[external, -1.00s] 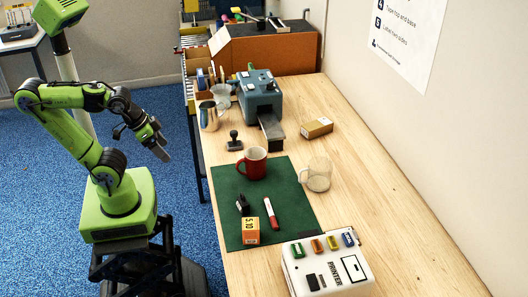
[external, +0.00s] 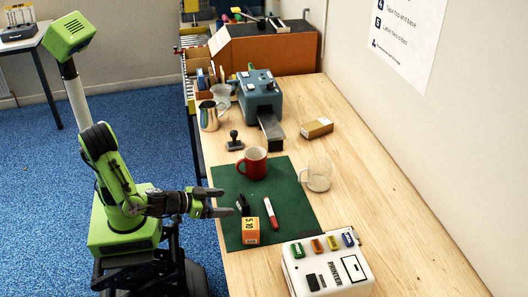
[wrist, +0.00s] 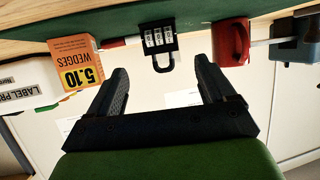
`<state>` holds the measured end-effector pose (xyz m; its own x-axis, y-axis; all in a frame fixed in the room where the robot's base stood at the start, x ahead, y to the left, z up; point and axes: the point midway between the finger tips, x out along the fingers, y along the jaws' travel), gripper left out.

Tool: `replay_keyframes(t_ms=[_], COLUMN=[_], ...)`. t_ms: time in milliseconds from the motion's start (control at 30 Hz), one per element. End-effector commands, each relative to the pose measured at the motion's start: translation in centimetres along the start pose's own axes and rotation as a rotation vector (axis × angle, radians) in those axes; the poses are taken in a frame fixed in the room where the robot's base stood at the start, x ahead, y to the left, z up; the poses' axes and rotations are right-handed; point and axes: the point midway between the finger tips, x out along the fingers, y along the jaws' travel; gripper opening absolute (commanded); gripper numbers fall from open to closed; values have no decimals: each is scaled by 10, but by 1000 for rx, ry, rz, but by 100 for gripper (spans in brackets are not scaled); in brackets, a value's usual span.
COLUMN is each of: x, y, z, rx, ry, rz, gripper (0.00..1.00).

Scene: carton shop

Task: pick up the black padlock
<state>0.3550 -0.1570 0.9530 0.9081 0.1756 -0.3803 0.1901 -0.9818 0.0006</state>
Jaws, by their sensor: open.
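The black padlock (wrist: 158,38), with white number dials and a dark shackle, shows between and beyond my fingertips in the wrist view, which is upside down. My gripper (external: 229,202) is open and empty, reaching in level from the left over the mat's left edge. In the wrist view the jaws of my gripper (wrist: 160,68) are spread, with the padlock apart from them.
An orange wedges box (external: 250,231) and a red-and-white marker (external: 270,212) are close to the padlock. A red mug (external: 252,163) stands farther back on the mat. A glass mug (external: 317,176) and a white label printer (external: 325,266) are to the right.

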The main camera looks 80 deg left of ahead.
Motion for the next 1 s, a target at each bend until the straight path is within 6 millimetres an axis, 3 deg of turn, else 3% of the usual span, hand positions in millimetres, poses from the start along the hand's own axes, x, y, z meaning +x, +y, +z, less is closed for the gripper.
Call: replay_keyframes(t_ms=[100, 333, 500, 600, 800, 1000], x=[31, 62, 94, 104, 105, 105], y=[-2, -1, -3, -2, -2, -1], z=[3, 4, 6, 6, 5, 5], rx=[-1, 1, 0, 0, 2, 1], ry=[1, -2, -2, -2, -3, -3], rz=[-8, -4, -6, -2, -1, -1], gripper=[83, 83, 83, 83, 83, 54])
